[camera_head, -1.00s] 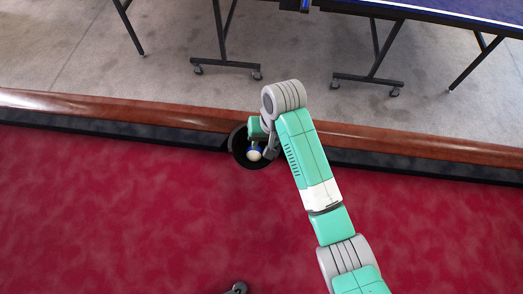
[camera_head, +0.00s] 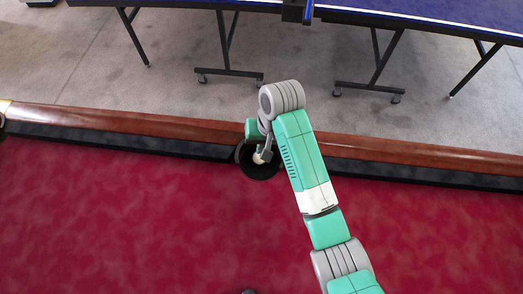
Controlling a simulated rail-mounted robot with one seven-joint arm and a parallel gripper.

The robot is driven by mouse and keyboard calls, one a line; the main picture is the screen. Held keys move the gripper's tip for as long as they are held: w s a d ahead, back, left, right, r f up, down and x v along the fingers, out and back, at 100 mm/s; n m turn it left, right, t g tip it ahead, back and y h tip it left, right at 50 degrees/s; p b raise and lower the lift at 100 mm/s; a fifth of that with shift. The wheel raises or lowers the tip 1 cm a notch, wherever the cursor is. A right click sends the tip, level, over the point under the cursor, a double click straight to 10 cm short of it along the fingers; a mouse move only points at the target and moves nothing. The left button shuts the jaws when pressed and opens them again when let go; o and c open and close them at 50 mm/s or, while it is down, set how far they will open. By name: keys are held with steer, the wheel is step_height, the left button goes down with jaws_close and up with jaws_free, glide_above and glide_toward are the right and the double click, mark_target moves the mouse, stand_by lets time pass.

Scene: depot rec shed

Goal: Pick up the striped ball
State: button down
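A small whitish ball (camera_head: 258,159) shows at the dark round pocket (camera_head: 262,174) in the red table's far rail. My gripper partly covers it, and I cannot make out its stripe now. My gripper (camera_head: 264,155) points down over the pocket, right at the ball in the picture. Its fingers are small and mostly hidden by the wrist and by each other. I cannot tell whether they touch or hold the ball.
The red cloth (camera_head: 130,220) is clear around the pocket. A raised wooden rail (camera_head: 130,120) runs along its far edge. Beyond it, a blue table (camera_head: 420,12) stands on dark wheeled legs on the grey floor. Another dark pocket (camera_head: 2,122) shows at the left edge.

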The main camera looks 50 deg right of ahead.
steer(key=shift+r, duration=0.45)
steer(key=shift+c, duration=2.2)
jaws_free()
step_height(320, 180, up, 8)
steer(key=s+d+p, duration=0.1)
steer(key=p, duration=0.3)
steer(key=shift+f, duration=0.2)
steer(key=c, duration=0.5)
